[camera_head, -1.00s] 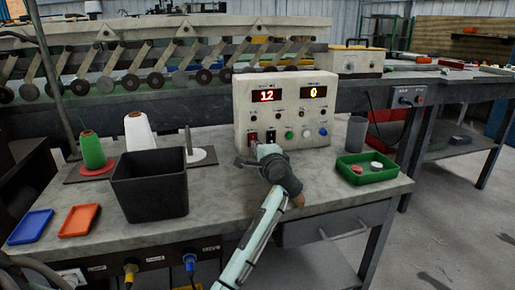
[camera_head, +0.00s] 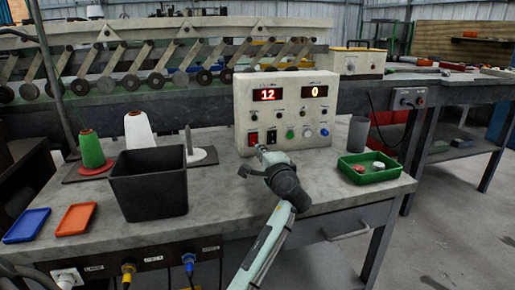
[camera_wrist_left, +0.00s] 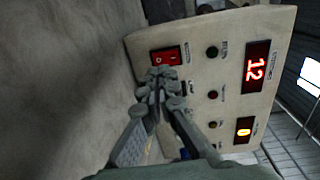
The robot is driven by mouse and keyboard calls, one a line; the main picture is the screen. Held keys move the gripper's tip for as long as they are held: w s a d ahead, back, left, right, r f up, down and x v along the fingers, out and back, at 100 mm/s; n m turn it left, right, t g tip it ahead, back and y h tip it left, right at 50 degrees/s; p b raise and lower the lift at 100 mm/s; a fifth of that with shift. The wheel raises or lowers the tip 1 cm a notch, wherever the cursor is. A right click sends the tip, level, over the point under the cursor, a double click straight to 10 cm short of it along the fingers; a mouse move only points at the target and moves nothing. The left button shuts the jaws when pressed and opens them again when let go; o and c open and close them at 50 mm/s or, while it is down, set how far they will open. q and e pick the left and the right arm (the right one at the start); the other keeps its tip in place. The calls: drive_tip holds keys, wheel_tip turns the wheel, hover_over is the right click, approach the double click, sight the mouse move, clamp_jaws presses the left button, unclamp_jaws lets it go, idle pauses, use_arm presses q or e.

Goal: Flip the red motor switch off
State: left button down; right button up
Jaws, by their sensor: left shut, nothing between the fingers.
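The control box (camera_head: 286,84) stands at the back of the table, with lit red displays reading 12 and 0. The red motor switch (camera_head: 253,138) is at the lower left of its face. It also shows in the left wrist view (camera_wrist_left: 166,56), lit red with white marks; I cannot tell which way it is set. My left gripper (camera_head: 259,150) is in front of the box, just below the switch. In the left wrist view its fingertips (camera_wrist_left: 160,80) are together and empty, beside the switch; I cannot tell whether they touch it. My right gripper is out of view.
A black bin (camera_head: 149,184) and thread cones stand left of the box. A green tray (camera_head: 367,167) with small caps and a grey cup (camera_head: 357,133) are to its right. Blue and orange trays (camera_head: 76,219) lie at the left edge.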

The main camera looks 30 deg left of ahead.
use_arm(q)
drive_tip(key=shift+v, duration=1.8)
